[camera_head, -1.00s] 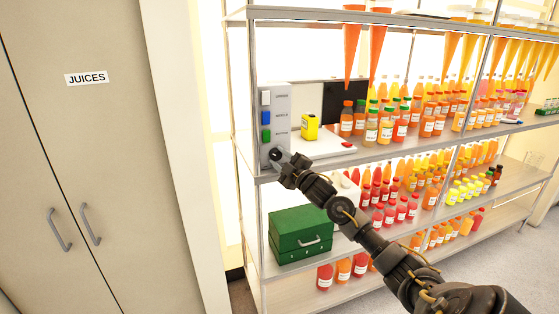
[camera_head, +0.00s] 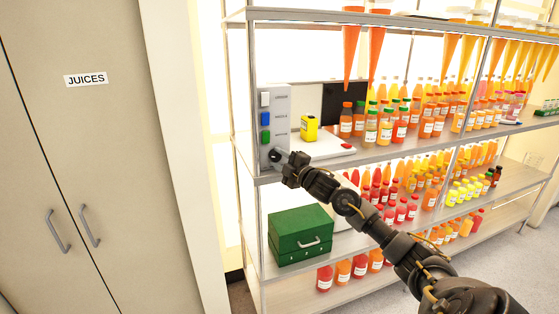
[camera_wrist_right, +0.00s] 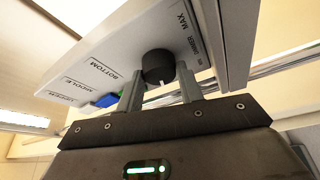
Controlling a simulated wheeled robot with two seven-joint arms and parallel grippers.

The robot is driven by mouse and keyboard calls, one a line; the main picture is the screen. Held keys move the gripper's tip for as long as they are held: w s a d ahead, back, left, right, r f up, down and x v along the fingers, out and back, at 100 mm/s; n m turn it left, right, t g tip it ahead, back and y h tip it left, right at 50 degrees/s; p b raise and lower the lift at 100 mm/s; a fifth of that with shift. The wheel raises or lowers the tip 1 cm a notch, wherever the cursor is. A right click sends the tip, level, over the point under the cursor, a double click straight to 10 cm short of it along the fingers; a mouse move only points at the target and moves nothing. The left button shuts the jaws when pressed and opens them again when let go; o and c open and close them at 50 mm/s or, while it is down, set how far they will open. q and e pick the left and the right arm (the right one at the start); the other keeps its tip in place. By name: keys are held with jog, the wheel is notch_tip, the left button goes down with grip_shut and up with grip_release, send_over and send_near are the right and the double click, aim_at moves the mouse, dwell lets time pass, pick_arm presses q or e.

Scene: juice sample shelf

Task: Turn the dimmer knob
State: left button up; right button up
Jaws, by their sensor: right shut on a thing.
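The dimmer knob (camera_head: 275,155) is a black round knob low on a grey control panel (camera_head: 280,110) at the left end of the shelf. My right gripper (camera_head: 284,160) is at the knob, its arm reaching in from the lower right. In the right wrist view the knob (camera_wrist_right: 158,66) sits between the two fingers of the gripper (camera_wrist_right: 160,82), which are shut on it. A white mark on the knob points toward the gripper. The panel print reads "DIMMER" and "MAX" beside it. My left gripper is not in view.
White, blue and green switches (camera_head: 265,117) line the panel above the knob. A yellow item (camera_head: 309,128) stands on a white device to the right. Juice bottles (camera_head: 386,128) crowd the shelves. A green box (camera_head: 300,236) sits below. A cabinet (camera_head: 80,160) stands left.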

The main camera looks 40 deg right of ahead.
jog(key=o, duration=1)
jog(key=shift+s+f+b, duration=0.25)
jog(key=shift+s+b, duration=0.05)
jog(key=shift+s, duration=0.2)
jog(key=shift+s+d+f+b, duration=0.15)
jog(key=shift+s+b, duration=0.8)
jog(key=shift+s, duration=1.5)
jog(key=shift+s+d+f+b, duration=0.15)
jog(key=shift+s+b, duration=0.75)
jog(key=shift+s, duration=1.5)
jog(key=shift+f, duration=0.1)
